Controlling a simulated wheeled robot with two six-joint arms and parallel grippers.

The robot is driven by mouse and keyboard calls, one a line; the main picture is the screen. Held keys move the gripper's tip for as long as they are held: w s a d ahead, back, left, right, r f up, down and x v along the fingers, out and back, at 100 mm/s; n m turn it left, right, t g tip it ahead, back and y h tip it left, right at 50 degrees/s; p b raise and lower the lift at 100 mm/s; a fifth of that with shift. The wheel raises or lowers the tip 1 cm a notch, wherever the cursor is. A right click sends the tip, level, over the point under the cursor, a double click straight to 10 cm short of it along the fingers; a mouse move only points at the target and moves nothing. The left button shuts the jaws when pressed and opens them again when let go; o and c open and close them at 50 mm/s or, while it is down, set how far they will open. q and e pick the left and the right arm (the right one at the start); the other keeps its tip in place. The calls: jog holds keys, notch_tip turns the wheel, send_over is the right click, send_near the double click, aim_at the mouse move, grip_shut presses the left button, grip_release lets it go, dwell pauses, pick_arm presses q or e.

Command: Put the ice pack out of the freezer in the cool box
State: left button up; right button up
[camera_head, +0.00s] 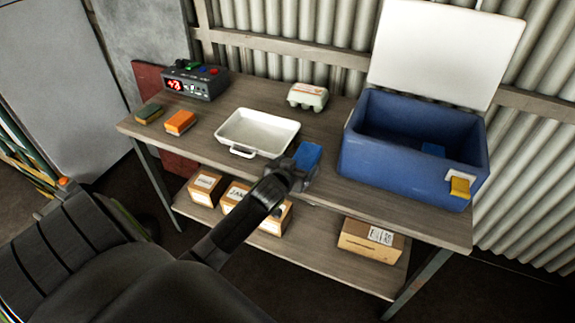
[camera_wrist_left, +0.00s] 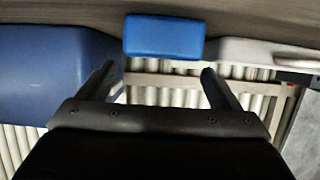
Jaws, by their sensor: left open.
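A blue block, which looks like an ice pack (camera_head: 308,155), lies on the table by the front edge, between the white tray and the cool box. It also shows in the left wrist view (camera_wrist_left: 163,37), just beyond my fingertips. My left gripper (camera_head: 298,174) is open, with its fingers (camera_wrist_left: 160,82) pointing at the block and nothing between them. The blue cool box (camera_head: 400,169) stands on the right of the table with its white lid up. My right gripper is out of view. I cannot identify the freezer for certain.
A white tray (camera_head: 240,150) stands left of the block. An egg carton (camera_head: 308,97), an orange block (camera_head: 180,122), a green block (camera_head: 149,113) and a device with a red display (camera_head: 195,82) are farther back or left. Cardboard boxes (camera_head: 371,240) fill parts of the lower shelf.

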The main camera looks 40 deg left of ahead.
pick_arm(q)
jog(key=v, duration=0.7)
jog(key=shift+s, duration=0.3)
jog(key=shift+d, duration=0.1)
jog(key=s+f+m+g, duration=0.1)
jog(key=s+f+g, duration=0.2)
jog(key=s+f, duration=0.85)
jog(key=s+f+g, duration=0.3)
jog(key=f+g, duration=0.1)
jog(key=f, duration=1.6)
jog(key=s+d+f+g, duration=0.1)
jog(key=s+f, duration=0.4)
jog(key=s, duration=0.4)
jog(key=s+d+f+g+h, duration=0.1)
jog(key=s+f, duration=0.3)
jog(key=s, duration=0.5)
jog(key=s+d+f+m+g+h, duration=0.1)
jog(key=s+d+f+g, duration=0.1)
jog(key=s+f, duration=0.3)
jog(key=s, duration=0.4)
jog(key=shift+d+f+g, duration=0.3)
jog(key=shift+f+g, duration=0.1)
jog(key=shift+o, duration=0.4)
